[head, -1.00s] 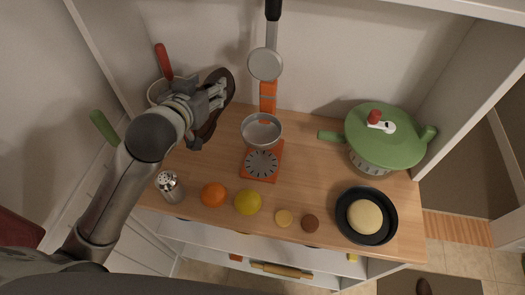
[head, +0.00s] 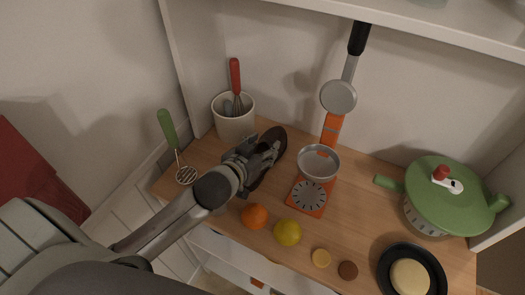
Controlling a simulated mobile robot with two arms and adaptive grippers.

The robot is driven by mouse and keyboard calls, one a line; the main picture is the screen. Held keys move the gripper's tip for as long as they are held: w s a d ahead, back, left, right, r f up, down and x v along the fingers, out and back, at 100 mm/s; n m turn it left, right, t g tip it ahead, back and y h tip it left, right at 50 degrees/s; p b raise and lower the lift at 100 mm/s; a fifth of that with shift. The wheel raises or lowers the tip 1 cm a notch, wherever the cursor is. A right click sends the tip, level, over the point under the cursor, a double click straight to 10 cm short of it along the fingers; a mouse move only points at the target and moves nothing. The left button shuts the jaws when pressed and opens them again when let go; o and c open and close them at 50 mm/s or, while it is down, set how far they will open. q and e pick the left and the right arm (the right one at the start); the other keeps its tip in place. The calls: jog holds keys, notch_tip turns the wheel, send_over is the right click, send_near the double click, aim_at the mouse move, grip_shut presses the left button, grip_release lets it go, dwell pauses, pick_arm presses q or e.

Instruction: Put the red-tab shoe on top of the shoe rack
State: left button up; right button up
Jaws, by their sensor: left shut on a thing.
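My left gripper (head: 252,160) is shut on a dark brown shoe (head: 272,148), over the left part of a wooden-topped unit in the head view. The shoe is partly hidden by the fingers, and its dark, sole-like side shows. I cannot make out a red tab on it. I cannot tell whether it touches the wooden top. No separate shoe rack can be made out. My right gripper is out of view.
The wooden top (head: 352,215) holds a white utensil crock (head: 233,122), orange scale (head: 309,196), green-lidded pot (head: 447,183), black pan (head: 385,268), orange (head: 254,216) and lemon (head: 288,232). A green-handled masher (head: 168,128) is at left. Some top is bare between scale and pot.

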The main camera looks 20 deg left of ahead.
pick_arm(q)
jog(key=shift+f, duration=0.75)
jog(key=o, duration=0.7)
jog(key=shift+f, duration=0.15)
jog(key=o, duration=0.5)
